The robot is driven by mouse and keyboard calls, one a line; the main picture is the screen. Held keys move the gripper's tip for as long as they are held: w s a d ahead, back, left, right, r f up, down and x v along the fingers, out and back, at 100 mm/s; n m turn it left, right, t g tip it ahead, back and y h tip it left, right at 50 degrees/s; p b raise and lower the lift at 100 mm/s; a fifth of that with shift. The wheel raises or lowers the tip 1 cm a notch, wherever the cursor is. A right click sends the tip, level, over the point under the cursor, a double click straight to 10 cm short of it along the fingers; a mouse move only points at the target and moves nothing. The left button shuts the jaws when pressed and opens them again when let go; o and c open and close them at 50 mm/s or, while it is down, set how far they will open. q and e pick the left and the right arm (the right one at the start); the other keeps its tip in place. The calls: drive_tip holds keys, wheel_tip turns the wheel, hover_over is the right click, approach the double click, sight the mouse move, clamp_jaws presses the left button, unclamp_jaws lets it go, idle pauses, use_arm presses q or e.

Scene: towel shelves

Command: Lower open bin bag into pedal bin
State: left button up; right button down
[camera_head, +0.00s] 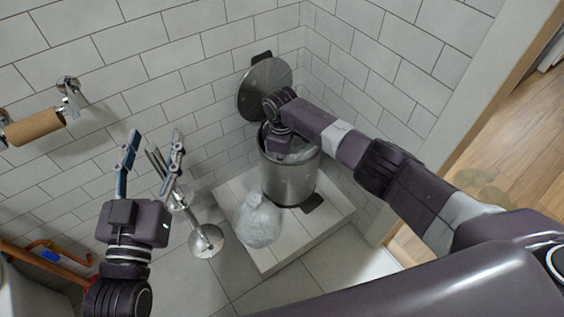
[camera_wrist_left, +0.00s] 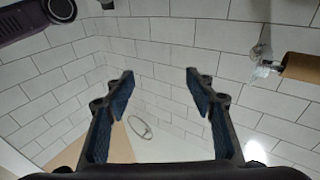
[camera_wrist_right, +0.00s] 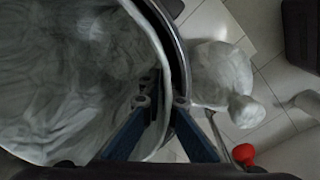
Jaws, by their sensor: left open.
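The steel pedal bin (camera_head: 288,182) stands on a low tiled step in the corner, its round lid (camera_head: 264,88) raised toward the wall. The pale open bin bag (camera_wrist_right: 70,80) lies inside the bin mouth in the right wrist view, its edge along the rim (camera_wrist_right: 181,55). My right gripper (camera_wrist_right: 164,103) is at that rim, one finger on the bag side and the other toward the outside. Whether it pinches the bag edge is unclear; its fingers are hidden in the head view. My left gripper (camera_head: 154,140) is open and empty, left of the bin; its spread fingers show in the left wrist view (camera_wrist_left: 160,80).
A full, tied whitish bag (camera_head: 258,222) sits on the step left of the bin. A metal stand with a round base (camera_head: 207,241) is near my left gripper. A doorway opens at right.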

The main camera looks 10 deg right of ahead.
drive_tip(key=shift+s+f+b, duration=0.2)
drive_tip(key=shift+f+b, duration=0.3)
drive_tip(key=shift+f, duration=0.4)
use_arm(q)
wheel_tip(320, 180, up, 8)
drive_tip(key=s+t+h, duration=0.1)
drive_tip(key=s+t, duration=0.1)
drive_tip(key=t, duration=0.2)
drive_tip(key=shift+s+d+f, duration=0.2)
drive_tip(key=shift+s+f, duration=0.05)
use_arm(e)
drive_tip(key=shift+s+d+f, duration=0.1)
drive_tip(key=shift+f, duration=0.25)
drive_tip(key=c, duration=2.7)
unclamp_jaws()
drive_tip(key=o, duration=0.5)
drive_tip(key=shift+o, duration=0.6)
use_arm(q)
drive_tip(key=shift+w, duration=0.1)
use_arm(e)
drive_tip(key=shift+r, duration=0.25)
wheel_tip(320, 180, up, 12)
drive_tip(key=shift+f, duration=0.15)
